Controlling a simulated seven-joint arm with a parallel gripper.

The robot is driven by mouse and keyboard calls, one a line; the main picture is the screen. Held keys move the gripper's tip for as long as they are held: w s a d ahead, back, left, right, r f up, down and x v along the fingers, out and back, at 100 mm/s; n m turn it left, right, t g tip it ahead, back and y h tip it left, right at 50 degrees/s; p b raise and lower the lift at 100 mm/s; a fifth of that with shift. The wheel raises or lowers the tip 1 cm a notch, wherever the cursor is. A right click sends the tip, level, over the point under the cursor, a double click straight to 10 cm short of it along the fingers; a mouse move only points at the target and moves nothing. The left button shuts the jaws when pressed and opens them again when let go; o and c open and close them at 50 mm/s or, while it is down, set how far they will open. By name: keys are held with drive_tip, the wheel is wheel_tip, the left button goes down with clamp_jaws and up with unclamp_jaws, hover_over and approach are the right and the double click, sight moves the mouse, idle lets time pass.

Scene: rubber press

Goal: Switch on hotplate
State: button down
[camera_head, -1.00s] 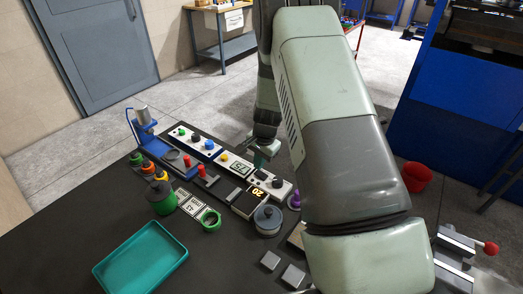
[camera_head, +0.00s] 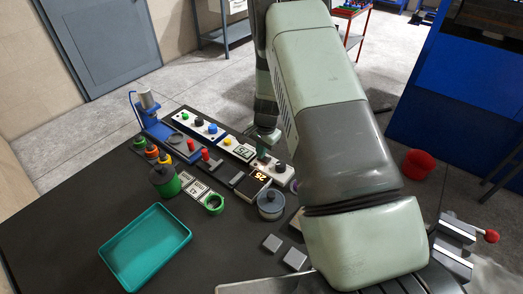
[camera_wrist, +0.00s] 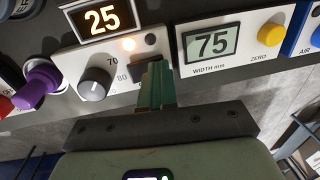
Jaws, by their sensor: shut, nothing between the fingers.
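The hotplate control panel is a pale strip with a grey dial (camera_wrist: 94,84), a black rocker switch (camera_wrist: 140,76), a small glowing lamp (camera_wrist: 128,45) and an orange display (camera_wrist: 101,19) reading 25. The display also shows in the head view (camera_head: 259,177). My gripper (camera_wrist: 157,80) is shut and empty, its fingertips at the right part of the black switch and partly hiding it. Whether they touch it is hard to tell. In the head view my gripper (camera_head: 263,154) is low over the panel, beside the dial (camera_head: 280,166).
A width gauge (camera_wrist: 209,42) reading 75 and a yellow zero button (camera_wrist: 270,34) lie right of the switch in the wrist view. A purple knob (camera_wrist: 38,85) is at left. A metal pot (camera_head: 270,204) and teal tray (camera_head: 146,247) stand on the dark table.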

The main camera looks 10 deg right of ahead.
drive_tip(key=shift+s, duration=0.15)
drive_tip(key=shift+s+d+r, duration=0.15)
drive_tip(key=shift+s+d, duration=0.35)
drive_tip(key=shift+d, duration=0.05)
drive_tip(key=shift+r, duration=0.1)
wheel_tip(320, 180, up, 14)
drive_tip(key=w+a, duration=0.1)
drive_tip(key=shift+w+a, duration=0.3)
